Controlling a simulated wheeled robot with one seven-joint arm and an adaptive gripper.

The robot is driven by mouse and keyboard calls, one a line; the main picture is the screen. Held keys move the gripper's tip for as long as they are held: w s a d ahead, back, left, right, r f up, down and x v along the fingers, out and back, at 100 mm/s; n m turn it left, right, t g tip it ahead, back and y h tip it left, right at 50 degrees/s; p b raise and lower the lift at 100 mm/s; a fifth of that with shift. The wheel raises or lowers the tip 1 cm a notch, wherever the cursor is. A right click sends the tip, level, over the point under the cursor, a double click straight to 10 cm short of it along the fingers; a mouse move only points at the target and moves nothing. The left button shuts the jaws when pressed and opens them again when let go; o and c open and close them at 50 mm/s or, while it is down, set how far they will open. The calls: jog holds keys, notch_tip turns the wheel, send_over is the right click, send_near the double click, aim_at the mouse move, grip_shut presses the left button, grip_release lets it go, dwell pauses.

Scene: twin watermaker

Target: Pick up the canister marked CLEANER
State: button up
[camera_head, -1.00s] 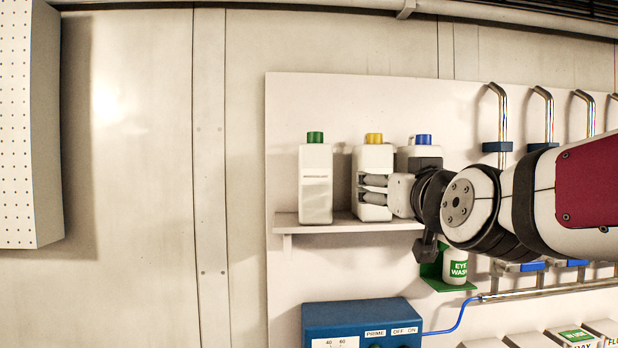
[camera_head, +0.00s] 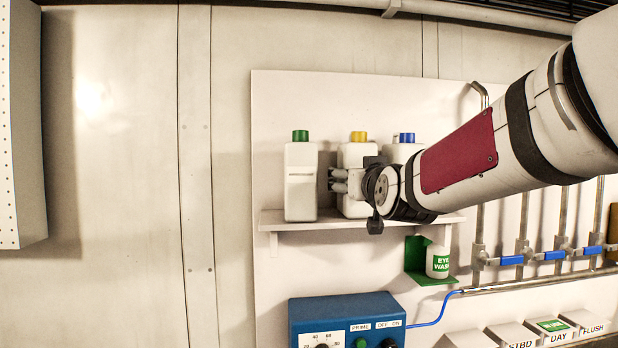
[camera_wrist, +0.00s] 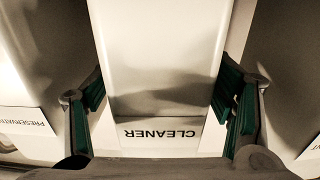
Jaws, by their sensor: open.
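The CLEANER canister (camera_wrist: 160,60) fills the middle of the wrist view, white, with its label reading upside down. In the head view it appears to be the middle white canister with a yellow cap (camera_head: 357,152), upright on the shelf and partly covered by my gripper. My gripper (camera_wrist: 160,95) is open, with one green-padded finger on each side of this canister. The left finger looks close to its side; I cannot tell whether either touches. In the head view my gripper (camera_head: 338,181) is at the canister's mid-height.
A green-capped canister (camera_head: 300,185) stands left and a blue-capped one (camera_head: 403,148) right, each with a narrow gap. The shelf (camera_head: 300,224) runs beneath. Below are an eyewash bottle (camera_head: 438,262) in a green holder and a blue control box (camera_head: 310,309). Pipes stand right.

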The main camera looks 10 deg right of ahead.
jog(key=shift+w, duration=0.4)
jog(key=c, duration=1.8)
jog(key=shift+r, duration=0.1)
jog(key=shift+r, duration=0.1)
